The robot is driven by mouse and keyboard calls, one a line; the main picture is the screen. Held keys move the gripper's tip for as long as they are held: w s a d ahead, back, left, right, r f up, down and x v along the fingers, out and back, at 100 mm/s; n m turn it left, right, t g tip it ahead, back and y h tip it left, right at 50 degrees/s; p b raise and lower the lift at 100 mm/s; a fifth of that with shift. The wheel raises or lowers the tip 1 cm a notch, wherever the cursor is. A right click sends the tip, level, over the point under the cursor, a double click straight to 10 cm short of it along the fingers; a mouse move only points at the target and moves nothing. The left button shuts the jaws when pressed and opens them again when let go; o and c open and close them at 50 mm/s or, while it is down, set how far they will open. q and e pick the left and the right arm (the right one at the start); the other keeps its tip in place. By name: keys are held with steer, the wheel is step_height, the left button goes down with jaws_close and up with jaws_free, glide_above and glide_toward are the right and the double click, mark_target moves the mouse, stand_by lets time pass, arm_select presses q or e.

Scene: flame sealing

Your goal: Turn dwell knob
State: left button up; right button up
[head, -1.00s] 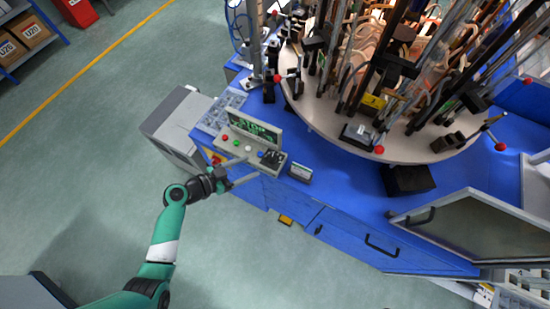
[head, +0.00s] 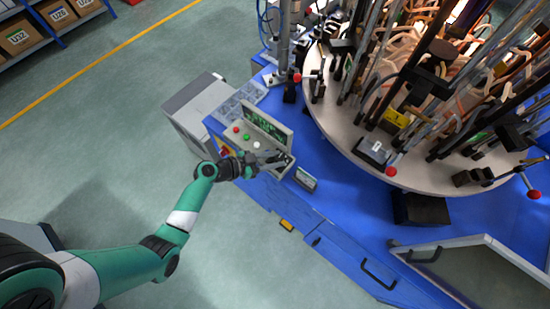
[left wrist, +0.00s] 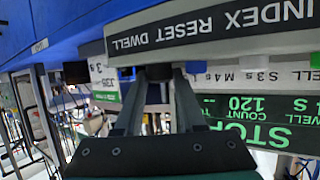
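The control panel (head: 252,146) is a light grey box on the blue bench, with red, green and white buttons and a raised green-lit display (head: 265,125). My left gripper (head: 283,159) reaches over the panel's right part. In the left wrist view, the dark dwell knob (left wrist: 159,72) sits between the fingertips of my left gripper (left wrist: 159,76), filling the narrow gap. The fingers look closed on its sides. The panel label strip (left wrist: 210,28), reading INDEX RESET DWELL, appears upside down just above it. My right gripper is not in view.
The round turntable (head: 345,140) with rods and red-knobbed levers fills the right. A grey cabinet (head: 195,105) stands left of the bench.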

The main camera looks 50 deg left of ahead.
arm_select(q)
jaws_close()
steer(key=shift+d+n+y, duration=0.15)
steer(key=shift+n+y, duration=0.25)
steer(key=shift+y, duration=0.1)
steer(key=shift+d+r+n+t+y+p, duration=0.15)
steer(key=shift+n+t+y+p, duration=0.15)
steer(key=shift+n+y+p, duration=0.4)
steer(key=n+y+p, duration=0.1)
steer(key=y+p, duration=0.1)
steer(key=p, duration=0.2)
steer(key=n+y+p, duration=0.2)
steer(key=p, duration=0.2)
steer(key=shift+d+r+p, duration=0.15)
steer(key=shift+d+p, duration=0.05)
steer(key=shift+p, duration=0.1)
steer(key=shift+n+y+p, duration=0.6)
steer(key=shift+n+p, duration=0.1)
steer(key=shift+p, duration=0.55)
steer(key=shift+f+y+p, duration=0.3)
steer(key=shift+p, duration=0.1)
steer(key=shift+n+g, duration=0.3)
steer(key=shift+g, duration=0.1)
steer(key=shift+f, duration=0.1)
